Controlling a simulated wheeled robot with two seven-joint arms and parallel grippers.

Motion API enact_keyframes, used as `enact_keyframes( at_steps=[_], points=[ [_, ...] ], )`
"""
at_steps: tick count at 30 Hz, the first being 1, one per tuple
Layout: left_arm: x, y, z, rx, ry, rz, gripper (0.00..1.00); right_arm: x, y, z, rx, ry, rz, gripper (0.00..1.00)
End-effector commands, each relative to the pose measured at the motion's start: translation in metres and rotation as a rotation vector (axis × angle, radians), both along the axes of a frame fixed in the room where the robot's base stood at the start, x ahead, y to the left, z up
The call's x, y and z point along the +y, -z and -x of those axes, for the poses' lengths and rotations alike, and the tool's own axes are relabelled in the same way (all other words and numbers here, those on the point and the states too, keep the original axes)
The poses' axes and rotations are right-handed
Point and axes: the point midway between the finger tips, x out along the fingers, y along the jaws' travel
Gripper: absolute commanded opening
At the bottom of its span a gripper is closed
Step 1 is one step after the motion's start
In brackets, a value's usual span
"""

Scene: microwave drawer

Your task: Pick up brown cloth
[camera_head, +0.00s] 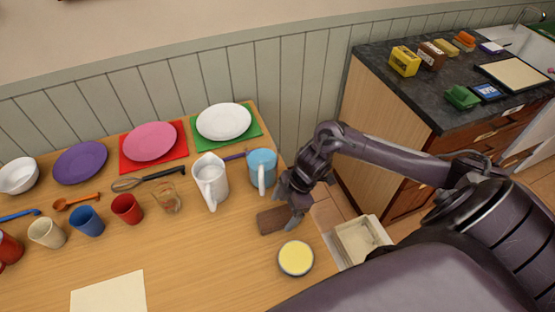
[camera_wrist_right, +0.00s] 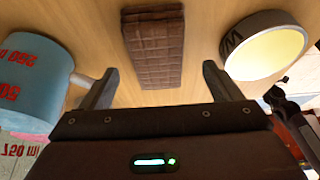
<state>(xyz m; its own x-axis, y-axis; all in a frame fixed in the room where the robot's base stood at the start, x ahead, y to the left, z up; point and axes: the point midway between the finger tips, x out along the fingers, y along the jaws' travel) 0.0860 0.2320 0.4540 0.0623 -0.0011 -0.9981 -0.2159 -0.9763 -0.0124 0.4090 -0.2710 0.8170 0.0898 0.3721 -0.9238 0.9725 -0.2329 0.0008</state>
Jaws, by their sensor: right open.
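The brown cloth (camera_head: 271,219) lies on the wooden table near its right edge. In the right wrist view, the brown cloth (camera_wrist_right: 153,47) looks like a flat rectangle with a grid pattern, like a chocolate bar. My right gripper (camera_head: 291,213) is at its right end in the head view, partly covering it. In the right wrist view my right gripper (camera_wrist_right: 160,76) is open, with its two fingers apart and the cloth between and ahead of them. Nothing is held. My left gripper is not in view.
A blue measuring cup (camera_head: 262,168) and a white pitcher (camera_head: 211,180) stand behind the cloth. A round yellow-topped container (camera_head: 296,258) is close in front. A light bin (camera_head: 357,240) is below the table's right edge.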

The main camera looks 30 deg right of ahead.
Motion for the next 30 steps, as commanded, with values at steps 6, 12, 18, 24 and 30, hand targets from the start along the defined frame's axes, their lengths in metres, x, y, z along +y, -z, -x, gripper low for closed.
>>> enact_keyframes(
  at_steps=[6, 12, 18, 24, 30],
  points=[
    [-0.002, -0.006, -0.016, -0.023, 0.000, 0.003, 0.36, 0.009, 0.024, -0.003, -0.001, 0.001, 0.000, 0.85],
    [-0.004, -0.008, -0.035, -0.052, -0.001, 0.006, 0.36, 0.010, 0.026, -0.003, -0.001, 0.000, 0.001, 0.85],
    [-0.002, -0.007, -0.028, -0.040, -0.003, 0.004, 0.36, 0.010, 0.026, -0.003, -0.002, 0.001, 0.001, 0.66],
    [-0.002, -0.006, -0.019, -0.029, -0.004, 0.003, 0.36, 0.009, 0.026, -0.003, -0.002, 0.001, 0.000, 0.40],
    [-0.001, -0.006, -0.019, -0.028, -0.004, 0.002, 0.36, 0.009, 0.026, -0.003, -0.002, 0.001, 0.000, 0.36]
  ],
)
